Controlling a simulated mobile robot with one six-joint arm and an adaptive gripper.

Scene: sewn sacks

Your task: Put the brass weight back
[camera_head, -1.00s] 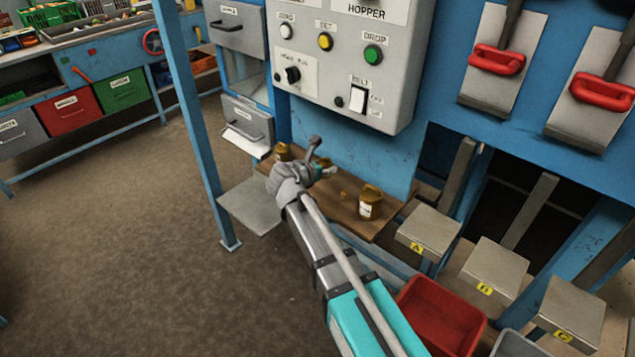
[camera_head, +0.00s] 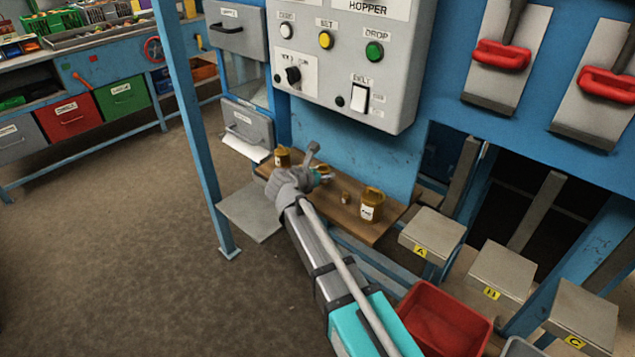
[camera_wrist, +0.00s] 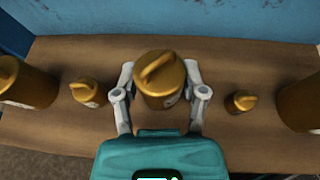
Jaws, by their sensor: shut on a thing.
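My gripper (camera_wrist: 160,97) is shut on a brass weight (camera_wrist: 160,82) with a loop handle, its fingers on either side of the body. The held weight is upright over a wooden shelf (camera_wrist: 215,130); I cannot tell whether its base touches the wood. Smaller brass weights stand to its left (camera_wrist: 88,93) and right (camera_wrist: 241,101). Larger ones stand at the left edge (camera_wrist: 28,85) and right edge (camera_wrist: 304,106), partly cut off. In the head view, my wrist largely hides the gripper (camera_head: 318,175); the large weight (camera_head: 371,206) and a small one (camera_head: 346,198) show to its right.
A blue wall (camera_wrist: 220,18) rises behind the shelf. The control panel (camera_head: 345,60) hangs above it. A blue post (camera_head: 190,130) stands to the left. Platforms marked A (camera_head: 432,232), B (camera_head: 502,268) and C (camera_head: 583,312) and a red bin (camera_head: 445,320) are to the right.

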